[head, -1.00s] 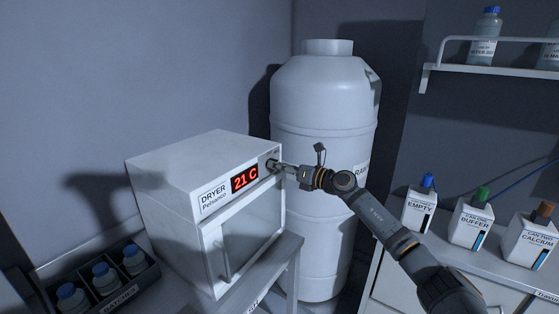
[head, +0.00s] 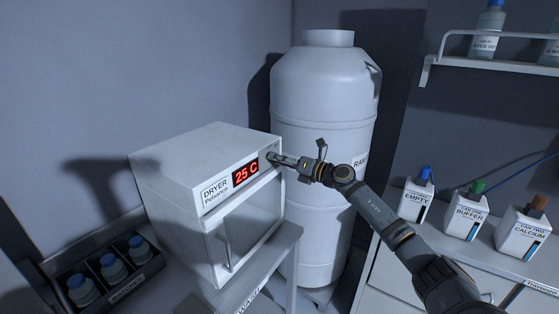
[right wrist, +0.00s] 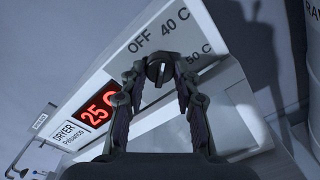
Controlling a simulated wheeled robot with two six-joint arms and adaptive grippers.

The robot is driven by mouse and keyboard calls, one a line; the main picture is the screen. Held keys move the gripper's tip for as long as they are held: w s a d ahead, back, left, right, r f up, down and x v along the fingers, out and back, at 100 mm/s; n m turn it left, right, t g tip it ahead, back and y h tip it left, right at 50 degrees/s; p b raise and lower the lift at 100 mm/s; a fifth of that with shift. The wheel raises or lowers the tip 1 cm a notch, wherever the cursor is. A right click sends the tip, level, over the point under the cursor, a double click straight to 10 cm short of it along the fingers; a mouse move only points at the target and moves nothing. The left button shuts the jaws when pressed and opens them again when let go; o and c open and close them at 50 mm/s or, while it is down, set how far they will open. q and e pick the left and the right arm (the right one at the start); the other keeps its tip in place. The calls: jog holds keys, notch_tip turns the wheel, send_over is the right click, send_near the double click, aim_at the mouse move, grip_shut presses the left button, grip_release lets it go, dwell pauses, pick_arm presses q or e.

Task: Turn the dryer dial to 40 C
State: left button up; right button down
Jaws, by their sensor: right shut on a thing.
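The white dryer (head: 205,180) stands on a bench, and its red display (head: 245,173) reads 25 C. It also shows in the right wrist view, with its display (right wrist: 101,105) tilted. The dark round dial (right wrist: 159,71) is right of the display, under the printed marks OFF, 40 C and 50 C. My right gripper (right wrist: 158,78) is shut on the dial, one finger on each side. In the head view my right gripper (head: 274,158) reaches the dryer's upper right front corner and largely hides the dial. My left gripper is not in view.
A large white barrel (head: 322,130) stands right behind the dryer, close to my right arm. A dark tray (head: 135,290) of blue-capped bottles is at lower left. White canisters (head: 467,218) stand on the right counter, below a wall shelf (head: 495,62).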

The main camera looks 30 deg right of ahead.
jog(key=c, duration=1)
grip_release()
notch_tip(320, 180, up, 10)
jog(key=shift+d, duration=0.1)
